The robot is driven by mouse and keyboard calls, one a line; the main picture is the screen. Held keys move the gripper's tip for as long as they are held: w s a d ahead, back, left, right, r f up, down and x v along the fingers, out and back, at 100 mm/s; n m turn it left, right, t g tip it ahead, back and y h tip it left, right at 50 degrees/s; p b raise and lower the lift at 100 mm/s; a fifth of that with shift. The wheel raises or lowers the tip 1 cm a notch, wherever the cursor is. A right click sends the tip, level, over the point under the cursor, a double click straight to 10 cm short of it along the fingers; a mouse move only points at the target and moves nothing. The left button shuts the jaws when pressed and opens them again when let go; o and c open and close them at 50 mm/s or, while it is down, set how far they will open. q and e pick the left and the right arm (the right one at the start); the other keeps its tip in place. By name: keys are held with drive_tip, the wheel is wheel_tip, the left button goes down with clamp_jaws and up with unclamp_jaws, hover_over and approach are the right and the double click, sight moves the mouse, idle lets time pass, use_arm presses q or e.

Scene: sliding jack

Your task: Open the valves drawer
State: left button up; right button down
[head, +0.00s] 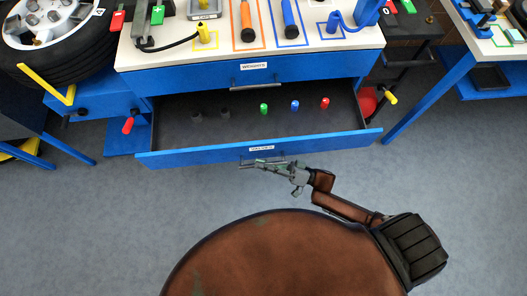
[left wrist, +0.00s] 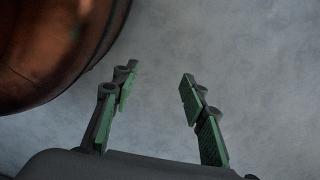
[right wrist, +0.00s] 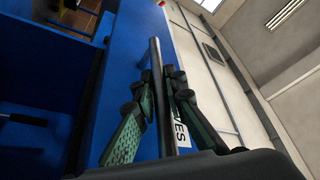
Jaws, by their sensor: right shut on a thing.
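The valves drawer (head: 335,142) is the lower blue drawer of the workbench in the head view. It is pulled well out, and its dark inside shows several small valve caps: black, green (head: 264,108), blue (head: 295,105) and red (head: 325,103). My right gripper (head: 262,164) is at the middle of its front, on the drawer's handle. In the right wrist view the grey handle bar (right wrist: 156,75) runs between the two green-padded fingers (right wrist: 160,100), which are shut on it. My left gripper (left wrist: 158,90) is open and empty above the grey floor, seen only in the left wrist view.
The shut weights drawer (head: 200,79) is above the open drawer. The bench top (head: 300,52) carries screwdrivers and other tools. A wheel (head: 55,45) stands at the left, another table (head: 490,45) at the right. The floor (head: 110,220) before the drawer is clear.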

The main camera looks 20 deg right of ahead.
use_arm(q)
drive_tip(key=shift+s+f+p, duration=0.4)
drive_tip(key=shift+s+f, duration=0.4)
drive_tip(key=shift+s, duration=0.2)
drive_tip(key=shift+s+f+p, duration=0.35)
drive_tip(key=shift+s+f, duration=0.4)
drive_tip(key=shift+s, duration=0.2)
use_arm(e)
drive_tip(key=shift+s+a, duration=0.2)
drive_tip(key=shift+s, duration=0.55)
drive_tip(key=shift+s+a, duration=0.25)
drive_tip(key=shift+s, duration=0.55)
drive_tip(key=shift+s+a, duration=0.2)
drive_tip(key=shift+s, duration=0.55)
drive_tip(key=c, duration=2)
unclamp_jaws()
drive_tip(key=shift+o, duration=0.2)
drive_tip(key=v, duration=1.2)
